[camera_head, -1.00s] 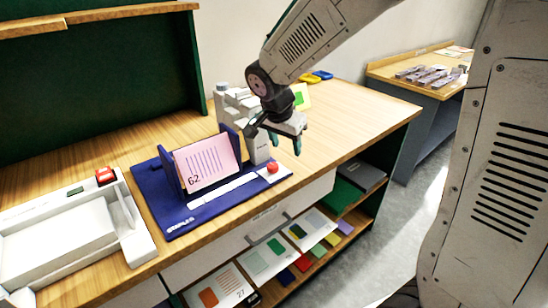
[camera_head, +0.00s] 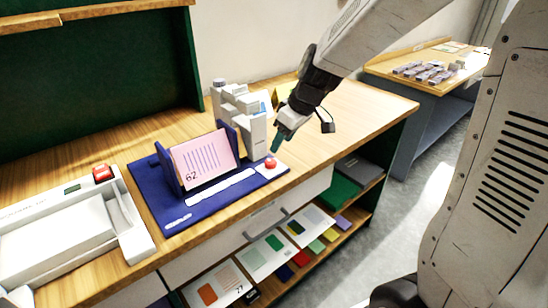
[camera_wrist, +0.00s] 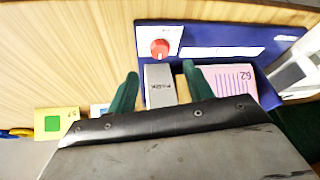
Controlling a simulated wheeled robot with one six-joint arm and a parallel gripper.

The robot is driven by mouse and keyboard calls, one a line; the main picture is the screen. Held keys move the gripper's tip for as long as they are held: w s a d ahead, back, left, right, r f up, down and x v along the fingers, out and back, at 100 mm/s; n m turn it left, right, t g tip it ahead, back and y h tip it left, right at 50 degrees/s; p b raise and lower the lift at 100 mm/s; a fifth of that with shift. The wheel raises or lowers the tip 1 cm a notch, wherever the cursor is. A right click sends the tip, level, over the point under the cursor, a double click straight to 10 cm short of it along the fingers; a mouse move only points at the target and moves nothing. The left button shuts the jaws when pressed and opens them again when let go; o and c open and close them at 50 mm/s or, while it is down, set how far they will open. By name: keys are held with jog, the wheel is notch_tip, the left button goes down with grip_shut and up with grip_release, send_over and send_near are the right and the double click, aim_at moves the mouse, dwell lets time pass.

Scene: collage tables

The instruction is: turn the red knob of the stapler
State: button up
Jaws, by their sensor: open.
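The stapler (camera_head: 257,140) is a grey-white block at the right part of a dark blue base (camera_head: 215,205). Its red knob (camera_head: 270,163) sits on a white plate near the base's right front corner. The knob shows in the wrist view (camera_wrist: 160,48) with a white mark, beyond the fingertips. A pink card marked 62 (camera_head: 203,160) stands upright in a blue holder on the base. My gripper (camera_head: 275,146) points down and left, just above the knob, tilted. In the wrist view my gripper (camera_wrist: 160,80) has its green fingers apart, with the stapler's grey top between them and nothing held.
A white tray-like machine with a red button (camera_head: 103,174) stands at the left. A yellow card (camera_head: 284,93) stands behind my gripper. Shelves below hold cards and a green box (camera_head: 340,190). The wooden tabletop (camera_head: 345,115) right of the stapler is clear.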

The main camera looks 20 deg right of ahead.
aim_at(271, 161)
jog(key=shift+n, duration=0.8)
jog(key=x, duration=0.8)
jog(key=shift+r, duration=0.1)
jog(key=c, duration=1)
